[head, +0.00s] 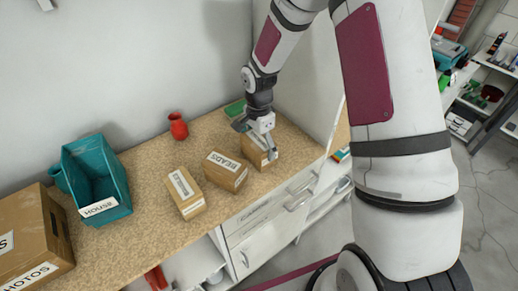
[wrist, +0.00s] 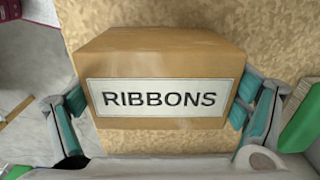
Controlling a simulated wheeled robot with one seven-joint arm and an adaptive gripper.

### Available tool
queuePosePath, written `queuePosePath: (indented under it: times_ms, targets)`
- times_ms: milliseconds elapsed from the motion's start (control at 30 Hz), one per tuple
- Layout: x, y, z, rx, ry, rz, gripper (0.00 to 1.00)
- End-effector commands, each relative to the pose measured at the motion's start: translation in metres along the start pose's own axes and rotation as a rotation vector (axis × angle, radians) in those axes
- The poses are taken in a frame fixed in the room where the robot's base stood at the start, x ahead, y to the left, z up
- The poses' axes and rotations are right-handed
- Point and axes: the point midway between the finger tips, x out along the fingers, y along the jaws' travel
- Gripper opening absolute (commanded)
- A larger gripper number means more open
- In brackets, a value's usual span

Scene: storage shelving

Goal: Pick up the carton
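A brown carton with a white label reading RIBBONS (wrist: 160,62) fills the middle of the wrist view. In the head view the same carton (head: 254,155) stands on the counter at the right, partly hidden by my gripper (head: 262,142). In the wrist view the two fingers of my gripper (wrist: 158,118) straddle the carton, one at its left side and one at its right. Both finger pads lie very close to the sides. I cannot tell whether they press on them.
A carton labelled BEADS (head: 226,171) and another labelled carton (head: 184,193) stand left of it on the counter (head: 150,200). Further left are a teal bin (head: 120,183) and a large PHOTOS box (head: 30,235). A red vase (head: 178,126) and green object (head: 234,108) stand behind.

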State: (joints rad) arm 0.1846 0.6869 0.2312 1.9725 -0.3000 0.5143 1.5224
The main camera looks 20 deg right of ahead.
Motion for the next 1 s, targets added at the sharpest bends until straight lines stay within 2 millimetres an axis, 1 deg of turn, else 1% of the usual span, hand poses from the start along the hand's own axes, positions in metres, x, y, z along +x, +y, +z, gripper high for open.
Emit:
queuePosePath:
  times_ms: [33,67,100,467,667,800,833,1000]
  targets:
    - [0.0,0.0,0.0,0.0,0.0,0.001,0.61]
    - [0.0,0.0,0.0,0.0,0.0,0.001,0.55]
    - [0.0,0.0,0.0,0.0,0.0,0.001,0.51]
    - [-0.004,-0.001,0.0,0.0,0.001,-0.002,0.51]
    - [-0.018,-0.002,-0.001,0.0,0.002,-0.003,0.51]
    - [-0.035,-0.002,-0.001,0.0,0.002,-0.004,0.51]
    - [-0.037,0.002,0.001,-0.001,0.002,-0.002,0.51]
    - [-0.04,0.041,0.015,-0.002,0.001,0.001,0.51]
